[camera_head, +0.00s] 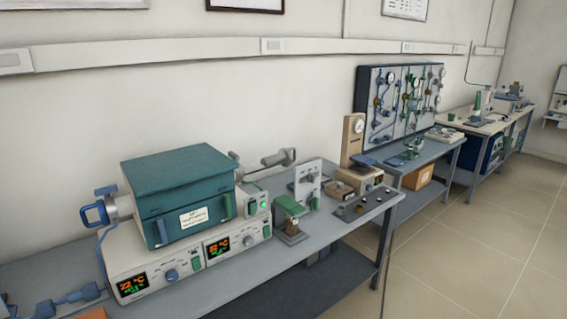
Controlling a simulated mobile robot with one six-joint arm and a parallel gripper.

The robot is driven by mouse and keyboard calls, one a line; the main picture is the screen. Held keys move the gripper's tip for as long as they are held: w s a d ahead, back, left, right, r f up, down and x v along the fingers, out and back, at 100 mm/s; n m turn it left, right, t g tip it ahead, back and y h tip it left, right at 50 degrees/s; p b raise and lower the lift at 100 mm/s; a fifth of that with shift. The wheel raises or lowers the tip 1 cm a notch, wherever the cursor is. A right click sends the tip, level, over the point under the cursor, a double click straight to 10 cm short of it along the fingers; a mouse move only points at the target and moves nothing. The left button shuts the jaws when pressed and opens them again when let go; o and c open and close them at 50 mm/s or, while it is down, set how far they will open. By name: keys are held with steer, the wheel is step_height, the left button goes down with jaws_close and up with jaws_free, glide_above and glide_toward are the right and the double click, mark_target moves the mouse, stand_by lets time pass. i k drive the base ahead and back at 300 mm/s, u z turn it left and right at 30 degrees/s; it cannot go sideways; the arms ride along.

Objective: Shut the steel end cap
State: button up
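A teal furnace box (178,172) sits on a white control unit (190,258) with two lit displays, on the grey bench at the left. A steel fitting (122,207) with a blue handle (94,214) is at the furnace's left end. At its right end, behind the box, a steel cylindrical part (277,158) sticks out to the right. I cannot tell for certain which of these is the steel end cap, or whether it stands open. The right end is partly hidden by the furnace. My gripper is not in view.
A green device (290,215) and a white upright panel (308,184) stand right of the furnace on the bench (330,228). Blue fittings (68,300) lie at the front left. A gauge board (400,103) stands farther back. The tiled floor (470,255) at the right is clear.

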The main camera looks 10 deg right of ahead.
mark_target(285, 157)
steer(key=i, duration=0.95)
steer(key=z, duration=0.65)
steer(key=k, duration=0.2)
steer(key=u, duration=2.9)
